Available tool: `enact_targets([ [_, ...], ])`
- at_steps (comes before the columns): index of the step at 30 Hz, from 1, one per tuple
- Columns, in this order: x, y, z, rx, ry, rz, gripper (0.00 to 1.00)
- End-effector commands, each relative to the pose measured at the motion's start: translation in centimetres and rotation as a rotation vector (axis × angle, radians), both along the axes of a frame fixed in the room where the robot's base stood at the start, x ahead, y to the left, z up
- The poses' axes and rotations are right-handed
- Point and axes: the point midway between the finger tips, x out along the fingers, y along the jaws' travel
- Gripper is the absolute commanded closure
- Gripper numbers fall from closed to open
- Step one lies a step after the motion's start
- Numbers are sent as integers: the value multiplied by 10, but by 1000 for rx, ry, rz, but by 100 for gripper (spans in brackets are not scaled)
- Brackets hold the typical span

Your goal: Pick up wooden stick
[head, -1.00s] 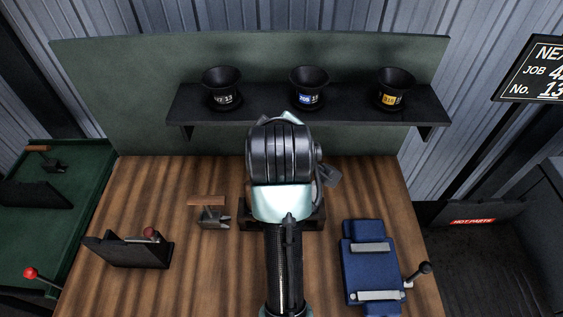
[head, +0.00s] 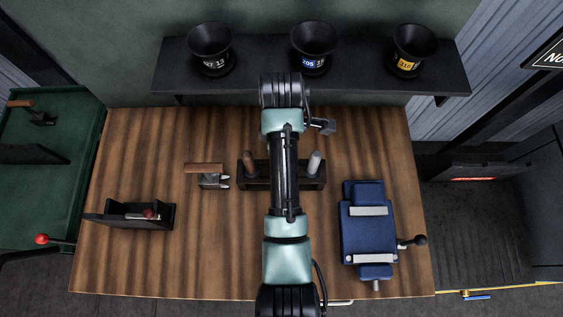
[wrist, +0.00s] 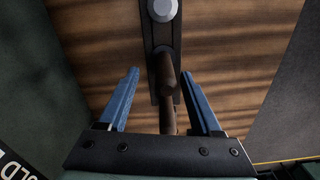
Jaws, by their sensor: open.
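A brown wooden stick (head: 249,161) stands in the left part of a dark holder (head: 297,184) on the wooden bench, partly hidden by my arm. A grey stick (head: 314,163) stands at the holder's right end. In the wrist view the wooden stick (wrist: 167,75) shows between the two blue fingers of my gripper (wrist: 160,75), with a gap on each side. The fingers are open and not touching it. How far they are from it in depth is hard to tell. The grey stick's round end (wrist: 163,10) is at the top of that view.
A wooden-handled metal tool (head: 205,169) lies left of the holder. A black open box (head: 104,219) is at the bench's left. A blue fixture (head: 368,235) with a lever is at the right. Several black cups stand on a dark shelf (head: 270,80) behind.

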Motion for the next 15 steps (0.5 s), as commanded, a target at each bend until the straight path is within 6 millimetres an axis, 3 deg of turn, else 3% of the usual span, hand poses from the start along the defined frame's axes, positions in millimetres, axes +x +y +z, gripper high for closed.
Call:
enact_targets([
  [5, -1, 0, -9, 0, 0, 0, 34],
  [15, -5, 0, -52, -1, -1, 0, 34],
])
